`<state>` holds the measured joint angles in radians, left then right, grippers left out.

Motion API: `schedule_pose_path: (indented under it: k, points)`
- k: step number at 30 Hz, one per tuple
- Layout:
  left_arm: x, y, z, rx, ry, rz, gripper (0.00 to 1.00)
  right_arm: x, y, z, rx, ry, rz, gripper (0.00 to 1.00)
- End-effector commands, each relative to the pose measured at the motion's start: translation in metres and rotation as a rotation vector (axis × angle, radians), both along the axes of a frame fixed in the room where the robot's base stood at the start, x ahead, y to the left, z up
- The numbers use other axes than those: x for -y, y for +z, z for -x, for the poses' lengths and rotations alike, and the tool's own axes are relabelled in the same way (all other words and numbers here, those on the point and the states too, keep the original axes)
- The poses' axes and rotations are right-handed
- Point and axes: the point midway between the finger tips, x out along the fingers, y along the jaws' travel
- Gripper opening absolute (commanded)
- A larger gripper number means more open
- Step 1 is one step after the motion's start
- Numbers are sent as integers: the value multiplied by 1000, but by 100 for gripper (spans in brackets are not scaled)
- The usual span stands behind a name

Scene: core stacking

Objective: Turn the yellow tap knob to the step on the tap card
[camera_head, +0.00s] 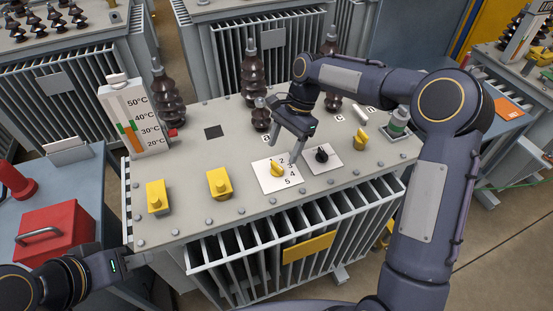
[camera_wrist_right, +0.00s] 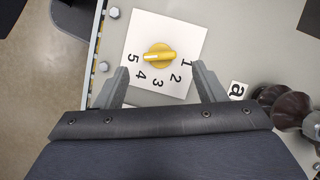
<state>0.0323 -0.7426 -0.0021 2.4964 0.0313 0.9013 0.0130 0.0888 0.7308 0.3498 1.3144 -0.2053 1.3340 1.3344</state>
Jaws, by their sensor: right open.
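The yellow tap knob (camera_head: 277,170) sits on a white dial plate (camera_head: 266,183) numbered 1 to 5, on the transformer's grey top. In the right wrist view the knob (camera_wrist_right: 159,55) has its bar lying roughly along the line between 5 and 1; which end is the pointer I cannot tell. My right gripper (camera_head: 283,149) is open and empty above the dial. In its wrist view the fingertips (camera_wrist_right: 160,70) are on either side of the knob, apart from it. My left gripper (camera_head: 138,258) is low at the left front edge; its fingers are unclear. I cannot identify the tap card for certain.
A black knob (camera_head: 321,154) on a white plate is right of the dial. Yellow parts (camera_head: 219,182) and (camera_head: 157,196) stand left, near a thermometer gauge (camera_head: 137,122). Brown insulators (camera_head: 253,75) rise behind. An orange card (camera_head: 510,108) lies at right; a red toolbox (camera_head: 55,232) is at left.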

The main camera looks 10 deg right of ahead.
Motion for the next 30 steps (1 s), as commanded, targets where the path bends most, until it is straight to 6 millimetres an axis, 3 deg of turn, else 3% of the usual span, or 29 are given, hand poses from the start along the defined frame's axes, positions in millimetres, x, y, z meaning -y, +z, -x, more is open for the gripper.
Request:
schedule_pose_path:
  k: [9,20,30]
  points:
    - [0,3,0,0,0,0,36,-15,-42,9,-1,2,1,64]
    - [0,3,0,0,0,0,36,-17,-48,10,2,1,0,64]
    - [0,3,0,0,0,0,36,-17,-48,10,2,1,0,20]
